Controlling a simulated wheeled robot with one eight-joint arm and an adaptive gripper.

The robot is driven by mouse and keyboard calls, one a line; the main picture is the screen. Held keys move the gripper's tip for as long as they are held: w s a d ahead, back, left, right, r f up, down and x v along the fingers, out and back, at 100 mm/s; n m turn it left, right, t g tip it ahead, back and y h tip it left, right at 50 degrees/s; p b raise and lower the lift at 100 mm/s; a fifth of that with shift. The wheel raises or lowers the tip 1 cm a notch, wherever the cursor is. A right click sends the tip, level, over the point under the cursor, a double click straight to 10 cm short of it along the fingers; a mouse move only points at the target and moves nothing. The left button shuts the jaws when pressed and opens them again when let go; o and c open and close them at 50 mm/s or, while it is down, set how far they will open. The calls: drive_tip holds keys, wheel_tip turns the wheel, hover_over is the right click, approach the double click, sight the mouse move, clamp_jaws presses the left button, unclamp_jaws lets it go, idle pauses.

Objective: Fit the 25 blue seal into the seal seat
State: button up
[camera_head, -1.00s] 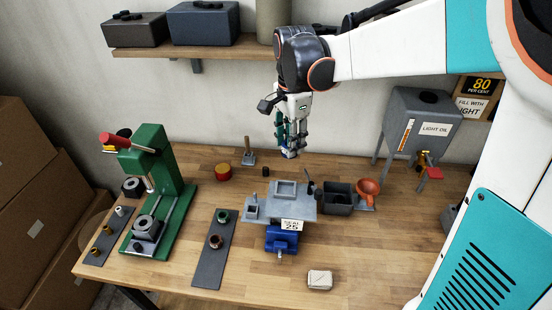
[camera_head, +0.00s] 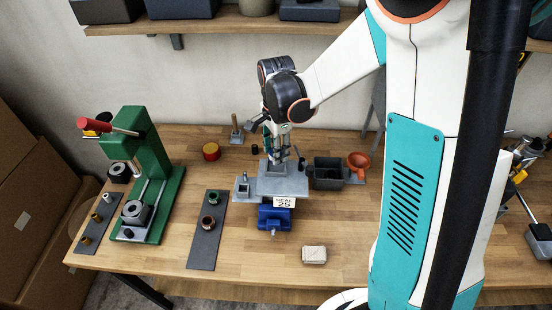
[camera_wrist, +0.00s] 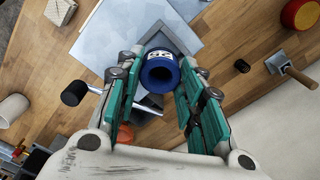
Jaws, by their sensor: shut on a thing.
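My gripper (camera_head: 276,158) points down over the grey metal block (camera_head: 261,188) in the head view. In the wrist view its teal fingers (camera_wrist: 157,80) are shut on the blue seal (camera_wrist: 160,72), a thick ring with a white 25 mark. The block (camera_wrist: 112,38) lies beyond the seal in the wrist view. The block carries a "SEAL 25" label (camera_head: 284,202) and sits on a blue vise (camera_head: 275,218). The seal is hidden among the fingers in the head view. The seal seat's opening is hidden, and I cannot tell the gap below the seal.
A green press (camera_head: 151,180) stands at left. A dark strip (camera_head: 203,247) holds a green ring and a brown ring. A dark bin (camera_head: 327,176) and an orange funnel (camera_head: 358,160) stand right of the block. A pale box (camera_head: 314,254) lies in front; the table around it is clear.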

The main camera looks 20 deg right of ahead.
drive_tip(key=shift+f, duration=1.95)
drive_tip(key=shift+s, duration=0.1)
drive_tip(key=shift+f+b, duration=0.2)
drive_tip(key=shift+b, duration=0.2)
drive_tip(key=o, duration=0.9)
drive_tip(key=shift+c, duration=0.2)
drive_tip(key=shift+r, duration=0.15)
